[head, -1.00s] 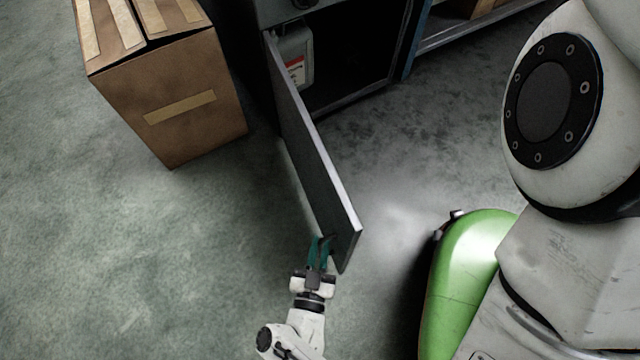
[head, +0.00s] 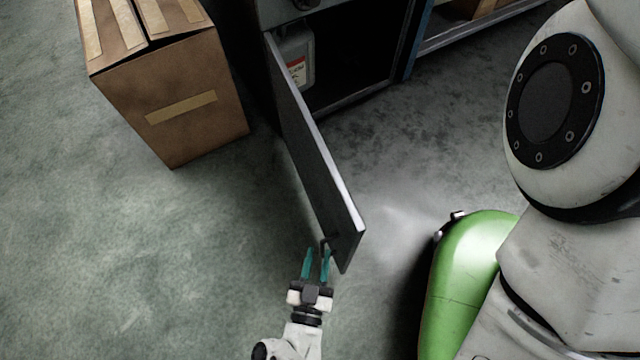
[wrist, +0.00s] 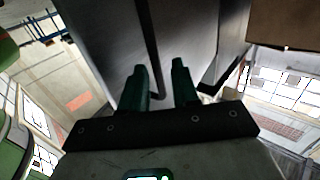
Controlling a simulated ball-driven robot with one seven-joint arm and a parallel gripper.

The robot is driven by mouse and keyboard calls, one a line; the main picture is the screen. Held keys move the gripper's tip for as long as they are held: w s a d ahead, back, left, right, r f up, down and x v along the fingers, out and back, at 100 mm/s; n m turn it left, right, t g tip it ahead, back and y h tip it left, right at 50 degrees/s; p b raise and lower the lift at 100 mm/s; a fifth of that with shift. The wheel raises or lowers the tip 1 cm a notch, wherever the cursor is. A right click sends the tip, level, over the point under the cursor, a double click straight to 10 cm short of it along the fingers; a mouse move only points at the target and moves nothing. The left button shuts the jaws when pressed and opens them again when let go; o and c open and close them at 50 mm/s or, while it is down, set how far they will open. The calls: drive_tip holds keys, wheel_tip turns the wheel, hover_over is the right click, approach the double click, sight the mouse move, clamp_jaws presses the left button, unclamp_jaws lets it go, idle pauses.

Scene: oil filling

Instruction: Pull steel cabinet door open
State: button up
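The steel cabinet door (head: 308,145) stands swung wide open, hinged at the left side of the dark cabinet (head: 355,60). A small dark handle (head: 324,243) sits near the door's free end. My gripper (head: 315,252) is open just below that end, its teal fingers spread apart. The right finger is close to the handle; I cannot tell whether they touch. In the wrist view, the fingers (wrist: 160,80) are parted, with the dark handle bar (wrist: 152,60) running down between them in the picture.
A taped cardboard box (head: 185,105) stands on the floor left of the cabinet. A grey-white container (head: 298,55) with a red-marked label is inside the cabinet. A blue-framed shelf (head: 480,30) stands to the right. The floor (head: 150,260) at lower left is clear.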

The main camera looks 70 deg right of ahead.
drive_tip(key=a, duration=0.7)
drive_tip(key=shift+s+a, duration=0.15)
drive_tip(key=shift+s, duration=0.25)
drive_tip(key=shift+a, duration=0.1)
